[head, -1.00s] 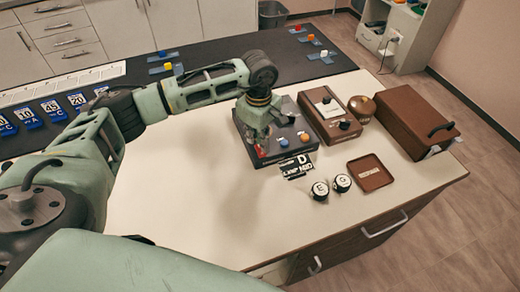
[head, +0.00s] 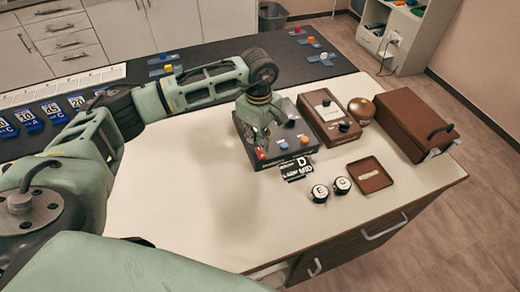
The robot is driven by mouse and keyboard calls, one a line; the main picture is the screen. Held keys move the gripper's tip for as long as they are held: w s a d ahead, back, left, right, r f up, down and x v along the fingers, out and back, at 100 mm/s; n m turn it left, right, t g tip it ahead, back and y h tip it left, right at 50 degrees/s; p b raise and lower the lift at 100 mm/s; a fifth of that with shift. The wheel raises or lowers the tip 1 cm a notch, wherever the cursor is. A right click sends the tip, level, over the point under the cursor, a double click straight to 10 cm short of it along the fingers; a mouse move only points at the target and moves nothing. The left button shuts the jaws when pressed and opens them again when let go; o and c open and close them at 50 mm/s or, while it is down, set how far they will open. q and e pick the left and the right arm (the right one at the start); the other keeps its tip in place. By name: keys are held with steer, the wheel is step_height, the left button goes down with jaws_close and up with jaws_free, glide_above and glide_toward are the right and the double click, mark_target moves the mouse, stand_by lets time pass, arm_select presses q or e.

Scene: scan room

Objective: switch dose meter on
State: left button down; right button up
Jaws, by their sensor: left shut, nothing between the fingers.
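A brown box (head: 325,112) with a pale panel and a black knob (head: 344,127) stands on the white tabletop. It may be the dose meter; its label is too small to read. Left of it is a dark control box (head: 302,136) with a blue button (head: 283,144), an orange button (head: 304,139) and a red one (head: 261,153). My left gripper (head: 262,146) is shut and empty, pointing down over the left part of the dark box, close to the red button. I cannot tell whether it touches. It hides part of the box. My right gripper is out of view.
Label tiles (head: 299,170), two round black-and-white pieces marked E (head: 320,193) and G (head: 341,185), and a brown tray (head: 370,175) lie in front. A brown dome (head: 361,110) and a large brown case (head: 412,122) stand right. The tabletop's front left is clear.

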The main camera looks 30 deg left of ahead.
mark_target(259, 149)
arm_select(q)
steer(key=shift+r+p, duration=1.05)
steer(key=shift+r, duration=1.4)
